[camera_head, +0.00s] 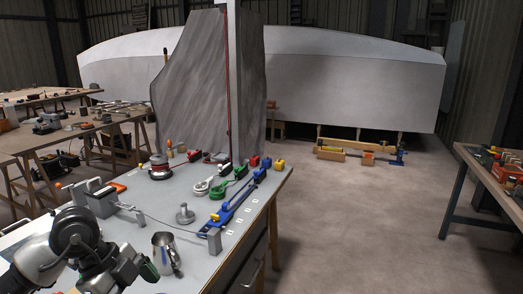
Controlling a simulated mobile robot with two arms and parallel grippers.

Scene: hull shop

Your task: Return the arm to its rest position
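One arm, mine, comes in from the lower left over the grey workbench (195,282). It ends in my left gripper (142,270), a dark end with a green patch, low in the picture. It is beside a metal jug (166,255), just to the jug's left; whether they touch I cannot tell. The fingers are small and partly cut off by the view, so their opening is unclear. No held object can be made out. My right arm and gripper are not in view.
The bench carries a metal vice (101,201), a red-topped winch (159,167), a blue rail (236,206), a green shackle-like part (222,189) and a grey knob (185,214). A post rises at its back. Open floor (340,225) lies right, before another bench (480,166).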

